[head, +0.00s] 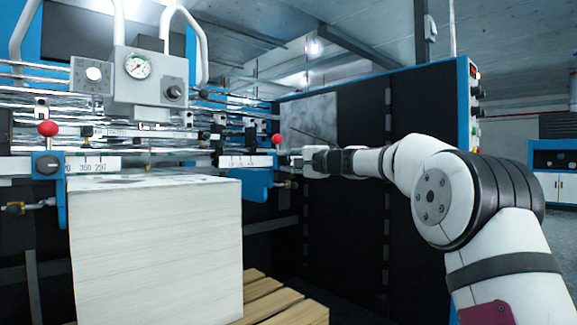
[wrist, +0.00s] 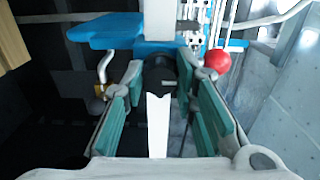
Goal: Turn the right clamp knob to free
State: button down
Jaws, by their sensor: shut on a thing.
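The right clamp is a blue block (head: 258,184) beside the top right corner of the paper stack, with a red ball lever (head: 277,139) above it. My gripper (head: 295,160) reaches it from the right. In the wrist view my gripper's teal-padded fingers (wrist: 158,82) are closed around the black clamp knob (wrist: 158,72), which has a small pale mark on its face. The blue clamp body (wrist: 105,30) lies behind the knob, and the red ball (wrist: 218,61) is right of the fingers. In the head view the right knob is hidden by my gripper.
The left clamp has a similar black knob (head: 47,164) on a blue block. A tall white paper stack (head: 155,245) stands on a wooden pallet (head: 285,305). A grey gauge box (head: 150,80) hangs above. A brass fitting (wrist: 100,89) with a bent pipe is left of my fingers.

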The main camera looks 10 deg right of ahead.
dwell(0.3)
jog(key=c, duration=1.3)
grip_release()
jog(key=v, duration=1.2)
jog(key=shift+f, duration=0.1)
